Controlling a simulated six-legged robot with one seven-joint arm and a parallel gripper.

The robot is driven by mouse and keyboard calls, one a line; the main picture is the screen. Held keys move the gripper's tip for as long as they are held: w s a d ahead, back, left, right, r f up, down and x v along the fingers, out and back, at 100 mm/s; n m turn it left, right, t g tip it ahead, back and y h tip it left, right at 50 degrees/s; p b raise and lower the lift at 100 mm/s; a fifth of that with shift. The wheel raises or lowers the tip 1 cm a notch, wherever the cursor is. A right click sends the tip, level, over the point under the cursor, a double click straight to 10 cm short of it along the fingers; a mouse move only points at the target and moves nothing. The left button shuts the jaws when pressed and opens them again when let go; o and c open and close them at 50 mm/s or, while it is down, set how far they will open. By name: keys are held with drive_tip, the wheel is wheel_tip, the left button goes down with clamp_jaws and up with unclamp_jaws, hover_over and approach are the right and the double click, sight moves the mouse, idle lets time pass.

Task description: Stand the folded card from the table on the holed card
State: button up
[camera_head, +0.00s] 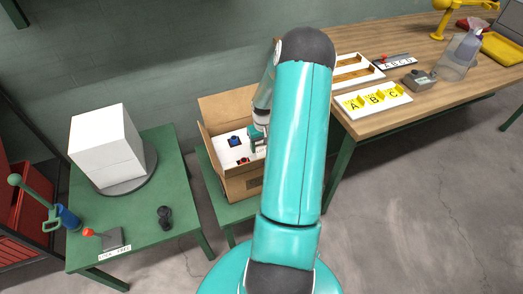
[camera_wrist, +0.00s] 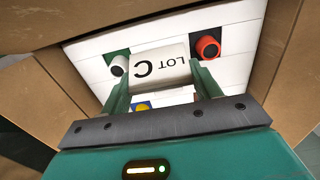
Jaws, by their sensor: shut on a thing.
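My gripper (camera_wrist: 160,78) is shut on a white folded card (camera_wrist: 158,72) marked "LOT C", whose print looks upside down in the wrist view. My gripper (camera_head: 257,141) is down inside the open cardboard box in the head view, partly hidden by my arm. Below the card is a white surface (camera_wrist: 90,49) with dark lines or gaps, lining the box; it also shows in the head view (camera_head: 224,153). I take this as the holed card. Whether the folded card touches it I cannot tell.
On the white surface are a red ring-shaped part (camera_wrist: 207,47), a white round part (camera_wrist: 119,65) and a blue part (camera_head: 235,141). The cardboard box (camera_head: 243,186) has raised walls close around my gripper.

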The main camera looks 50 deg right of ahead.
sight(263, 153)
drive_tip(key=shift+f, duration=2.5)
drive_tip(key=shift+f, duration=0.15)
drive_tip(key=o, duration=0.9)
wheel_tip(263, 153, up, 12)
drive_tip(key=shift+r, duration=0.15)
